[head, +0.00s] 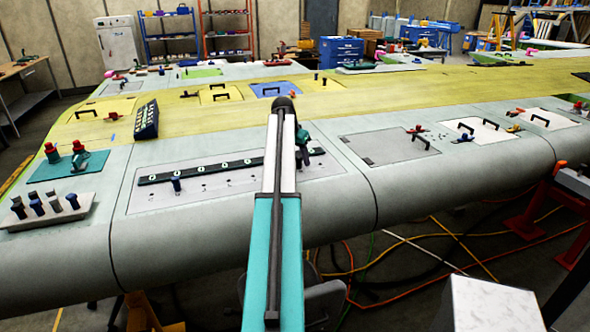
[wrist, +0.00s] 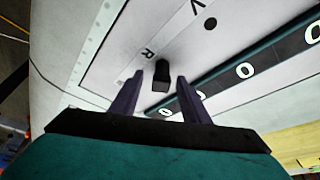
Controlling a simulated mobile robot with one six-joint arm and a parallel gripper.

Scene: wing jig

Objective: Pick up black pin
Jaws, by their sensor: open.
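A black pin (wrist: 161,75) stands on the pale panel near a letter R in the wrist view. My gripper (wrist: 160,84) is open, with one dark purple finger on each side of the pin as seen from the wrist. The jaws are not closed on it, and I cannot tell how far the tips are above the panel. In the head view my arm reaches over the wing panel (head: 215,196) and hides that spot, so I cannot make out this pin there.
A dark strip with white rings (head: 200,171) runs along the panel, also close to the right finger in the wrist view (wrist: 240,72). A white block with several pins (head: 50,217) sits at the wing's left end.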

